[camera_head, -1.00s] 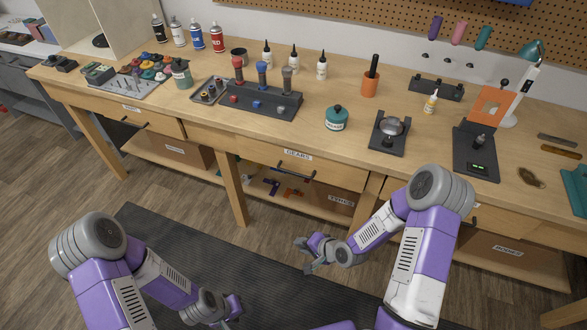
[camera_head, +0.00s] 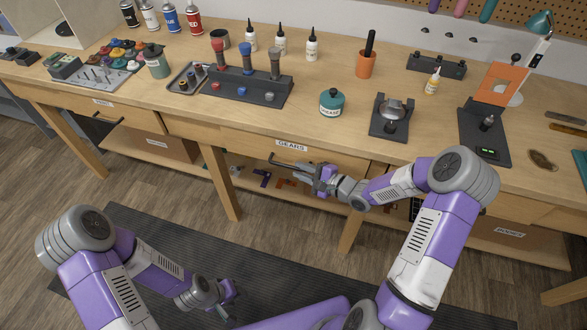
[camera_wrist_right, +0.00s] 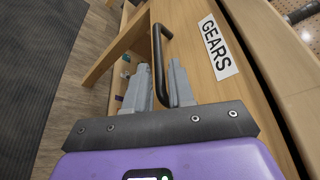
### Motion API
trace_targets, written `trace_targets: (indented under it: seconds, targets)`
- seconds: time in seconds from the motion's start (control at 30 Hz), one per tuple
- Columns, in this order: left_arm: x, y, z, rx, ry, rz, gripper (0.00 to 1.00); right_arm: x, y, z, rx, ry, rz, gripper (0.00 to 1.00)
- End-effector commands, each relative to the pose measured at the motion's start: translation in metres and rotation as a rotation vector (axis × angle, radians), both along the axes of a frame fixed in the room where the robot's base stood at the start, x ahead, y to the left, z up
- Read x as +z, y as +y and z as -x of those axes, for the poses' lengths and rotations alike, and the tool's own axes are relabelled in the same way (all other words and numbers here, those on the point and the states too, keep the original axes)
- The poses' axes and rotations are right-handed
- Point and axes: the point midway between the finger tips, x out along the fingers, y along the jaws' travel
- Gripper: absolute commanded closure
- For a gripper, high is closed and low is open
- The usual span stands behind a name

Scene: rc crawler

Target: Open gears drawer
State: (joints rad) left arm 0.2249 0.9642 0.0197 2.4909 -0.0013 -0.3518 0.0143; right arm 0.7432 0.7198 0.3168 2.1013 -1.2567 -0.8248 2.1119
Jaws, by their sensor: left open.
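The gears drawer (camera_head: 245,144) is a wooden front under the bench top with a white "GEARS" label (camera_head: 291,145); it looks closed. Its black bar handle (camera_head: 279,160) is partly hidden by my right gripper (camera_head: 300,170) in the head view. In the right wrist view, the handle (camera_wrist_right: 157,55) runs between the two grey fingers of my right gripper (camera_wrist_right: 163,82). The fingers are apart, one on each side of the bar, and a gap shows. The label (camera_wrist_right: 214,47) is right of the fingers. My left gripper (camera_head: 228,298) is open and empty, low over the dark mat.
The bench top (camera_head: 250,118) overhangs the drawer. A shelf with bins lies below, and a bench leg (camera_head: 220,180) stands to the left. The mat (camera_head: 150,235) is clear.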

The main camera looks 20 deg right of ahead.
Motion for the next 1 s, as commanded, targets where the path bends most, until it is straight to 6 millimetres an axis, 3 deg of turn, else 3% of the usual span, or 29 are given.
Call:
trace_targets:
  seconds: [0.23, 0.57, 0.73, 1.0]
  targets:
    - [-0.013, 0.000, 0.000, 0.000, 0.000, 0.000, 0.57, -0.008, 0.019, -0.023, 0.002, 0.000, 0.001, 0.77]
    - [-0.013, 0.000, 0.000, 0.000, 0.000, 0.000, 0.57, -0.008, 0.021, -0.026, 0.000, 0.001, 0.001, 0.77]
    - [-0.013, 0.000, 0.000, 0.000, 0.000, 0.000, 0.57, -0.008, 0.021, -0.026, 0.000, 0.001, 0.001, 1.00]
    - [-0.013, 0.000, 0.000, 0.000, 0.000, 0.000, 0.57, -0.008, 0.021, -0.026, 0.000, 0.001, 0.001, 1.00]
